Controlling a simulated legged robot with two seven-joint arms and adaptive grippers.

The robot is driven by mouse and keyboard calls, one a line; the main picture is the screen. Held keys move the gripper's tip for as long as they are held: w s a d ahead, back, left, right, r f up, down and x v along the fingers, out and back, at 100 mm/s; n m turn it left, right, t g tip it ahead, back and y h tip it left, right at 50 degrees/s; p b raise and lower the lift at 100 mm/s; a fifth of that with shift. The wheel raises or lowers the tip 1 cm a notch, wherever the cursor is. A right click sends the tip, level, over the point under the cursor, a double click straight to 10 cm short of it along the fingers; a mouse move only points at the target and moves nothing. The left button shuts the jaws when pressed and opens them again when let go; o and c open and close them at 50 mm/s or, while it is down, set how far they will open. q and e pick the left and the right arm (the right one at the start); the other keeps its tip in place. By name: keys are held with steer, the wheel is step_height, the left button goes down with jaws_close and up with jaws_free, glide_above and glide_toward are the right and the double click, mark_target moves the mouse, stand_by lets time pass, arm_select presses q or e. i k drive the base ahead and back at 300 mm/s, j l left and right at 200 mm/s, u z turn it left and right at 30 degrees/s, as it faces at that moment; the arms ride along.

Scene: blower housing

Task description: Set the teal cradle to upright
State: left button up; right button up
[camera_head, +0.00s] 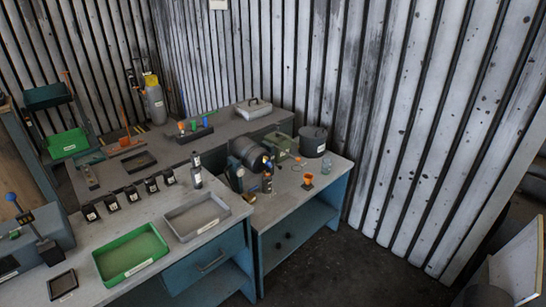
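A dark, rounded blower-like housing (243,150) stands on the right-hand bench. A small dark teal part (234,166) shows at its left side. It may be the teal cradle, but it is too small and crowded for me to tell its tilt. Neither of my grippers shows in the head view.
A green tray (108,262) and a grey tray (172,224) lie on the near bench. Small black holders stand in a row behind them.

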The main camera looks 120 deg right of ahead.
mark_target(254, 156)
steer(key=z, duration=3.75)
steer(key=i+l+u, duration=0.05)
